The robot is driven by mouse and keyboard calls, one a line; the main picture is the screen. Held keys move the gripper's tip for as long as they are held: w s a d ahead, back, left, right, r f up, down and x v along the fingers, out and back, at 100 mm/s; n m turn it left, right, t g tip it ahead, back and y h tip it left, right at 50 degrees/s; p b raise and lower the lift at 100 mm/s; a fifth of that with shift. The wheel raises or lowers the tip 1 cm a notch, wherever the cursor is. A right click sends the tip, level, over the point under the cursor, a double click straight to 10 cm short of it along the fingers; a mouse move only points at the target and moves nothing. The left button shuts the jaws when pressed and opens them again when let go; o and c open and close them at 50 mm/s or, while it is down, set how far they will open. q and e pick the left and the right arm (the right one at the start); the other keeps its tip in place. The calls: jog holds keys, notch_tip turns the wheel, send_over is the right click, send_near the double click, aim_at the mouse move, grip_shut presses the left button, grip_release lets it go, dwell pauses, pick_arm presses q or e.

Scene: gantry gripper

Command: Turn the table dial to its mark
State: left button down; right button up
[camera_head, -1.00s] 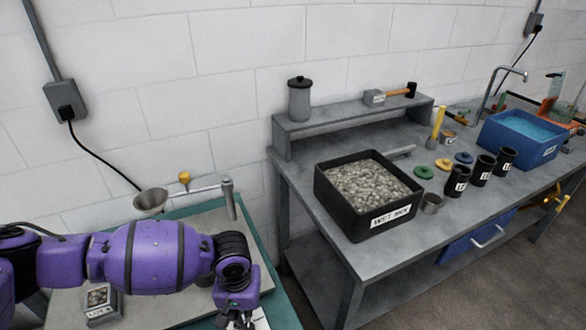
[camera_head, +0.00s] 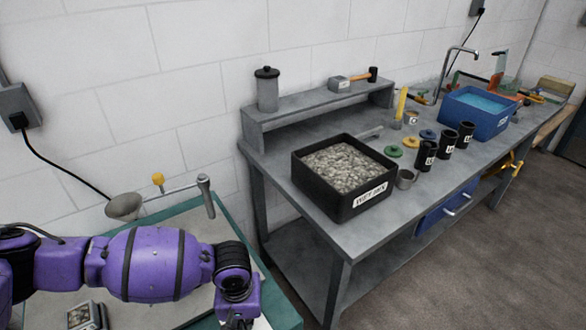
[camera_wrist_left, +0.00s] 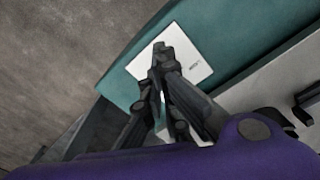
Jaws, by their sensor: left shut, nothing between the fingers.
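I cannot make out the table dial for certain in either view. My left arm reaches in from the left over the teal-edged table (camera_head: 285,312) in the head view, and its fingertips are cut off at the bottom edge. In the left wrist view my left gripper (camera_wrist_left: 161,48) is shut and empty, its fingertips over a white card (camera_wrist_left: 196,58) with small dark print. The card lies on the teal surface (camera_wrist_left: 222,40); contact cannot be told. My right gripper is in neither view.
Behind my arm stand a metal funnel (camera_head: 125,206) and a lever with a grey upright handle (camera_head: 206,196). A small grey box (camera_head: 87,316) lies at the lower left. A grey workbench (camera_head: 300,228) to the right holds a black gravel bin (camera_head: 342,209) and a blue tub (camera_head: 475,126).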

pick_arm(q)
jog(key=shift+s+f+b, duration=0.25)
jog(key=shift+f+b, duration=0.15)
jog(key=shift+f, duration=1)
jog(key=shift+w+a+f, duration=0.1)
jog(key=shift+f, duration=0.7)
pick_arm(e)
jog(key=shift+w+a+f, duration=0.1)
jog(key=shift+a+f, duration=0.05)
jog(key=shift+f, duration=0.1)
